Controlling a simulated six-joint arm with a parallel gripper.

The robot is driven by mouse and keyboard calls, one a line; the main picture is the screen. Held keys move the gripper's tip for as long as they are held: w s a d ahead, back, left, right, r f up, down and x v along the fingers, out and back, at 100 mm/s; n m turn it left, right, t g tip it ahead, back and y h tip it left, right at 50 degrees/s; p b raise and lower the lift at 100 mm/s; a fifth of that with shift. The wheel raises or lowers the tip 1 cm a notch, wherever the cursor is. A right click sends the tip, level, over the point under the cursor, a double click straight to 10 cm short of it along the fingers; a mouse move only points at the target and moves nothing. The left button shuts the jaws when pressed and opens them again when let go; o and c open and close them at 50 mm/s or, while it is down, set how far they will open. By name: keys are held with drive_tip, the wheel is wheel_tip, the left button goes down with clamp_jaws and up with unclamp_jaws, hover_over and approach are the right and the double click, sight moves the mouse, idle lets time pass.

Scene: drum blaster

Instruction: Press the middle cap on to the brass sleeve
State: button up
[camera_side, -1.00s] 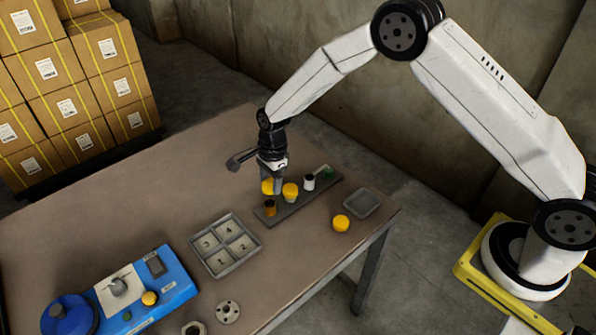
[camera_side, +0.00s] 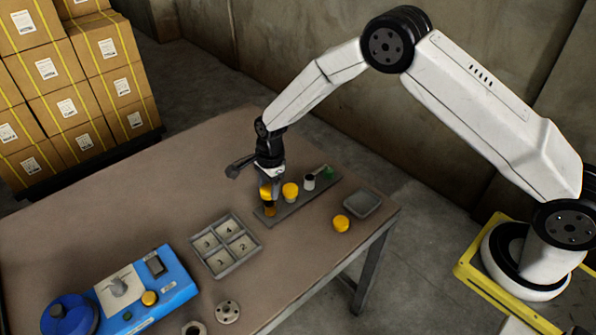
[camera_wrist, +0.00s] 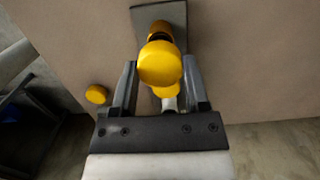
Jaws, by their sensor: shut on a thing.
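My gripper (camera_side: 270,187) is shut on a yellow cap (camera_side: 265,195), which also shows between the fingers in the wrist view (camera_wrist: 160,64). The held cap is right over the brass sleeve (camera_side: 270,210) at the near left end of a narrow grey rack. In the wrist view, part of the brass sleeve (camera_wrist: 158,31) shows past the cap. I cannot tell whether cap and sleeve touch. A second yellow cap (camera_side: 290,190) sits on a light piece beside it on the rack. Another yellow cap (camera_side: 341,223) lies loose on the table.
The grey rack (camera_side: 287,210) also bears a white piece with a dark top (camera_side: 309,181) and a green one (camera_side: 328,173). A small grey tray (camera_side: 362,204), a numbered four-compartment tray (camera_side: 226,263) and a blue machine (camera_side: 172,292) stand nearby.

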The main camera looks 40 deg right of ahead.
sight(270, 206)
drive_tip(key=shift+f, duration=1.5)
drive_tip(key=shift+f, duration=0.75)
idle(2.0)
drive_tip(key=o, duration=1.3)
drive_tip(key=c, duration=0.3)
drive_tip(key=shift+r, duration=0.1)
drive_tip(key=shift+r, duration=2.4)
drive_tip(key=shift+d+r, duration=0.1)
drive_tip(key=shift+r, duration=0.05)
